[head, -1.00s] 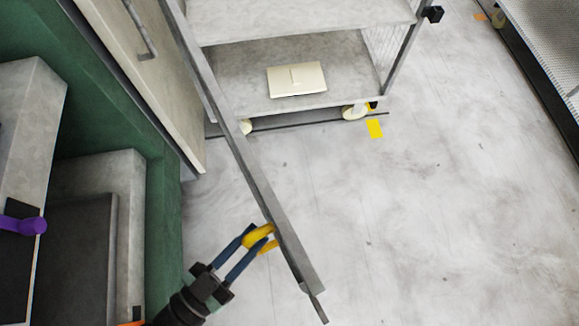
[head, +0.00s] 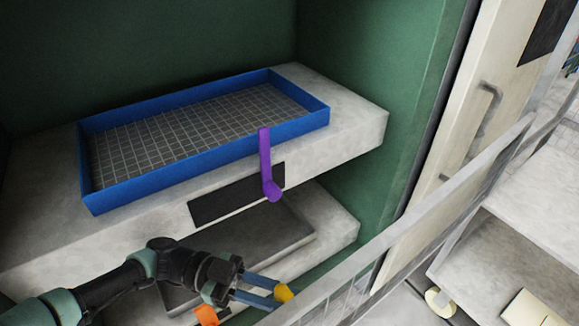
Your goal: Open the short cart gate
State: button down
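The short cart gate (head: 430,215) is a long grey-framed panel with wire mesh, running diagonally across the lower right of the head view. It stands swung away from the cart (head: 535,250), whose pale shelves show at the right edge. My gripper (head: 281,297), with blue fingers and yellow tips, is at the gate's near lower end, at the bottom of the view. The tips are against or very close to the gate frame. The gap between the tips is not clear, so I cannot tell whether they grip anything.
A pale press bed (head: 360,120) carries a blue-rimmed mesh tray (head: 205,180), with a purple lever (head: 267,170) on its front. A green press wall (head: 400,110) stands behind. A cream door (head: 460,130) with a grey handle stands between press and cart. A cream caster (head: 440,302) is under the cart.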

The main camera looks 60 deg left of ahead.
jog(key=shift+a, duration=0.1)
jog(key=c, duration=0.8)
grip_release()
jog(key=shift+o, duration=0.2)
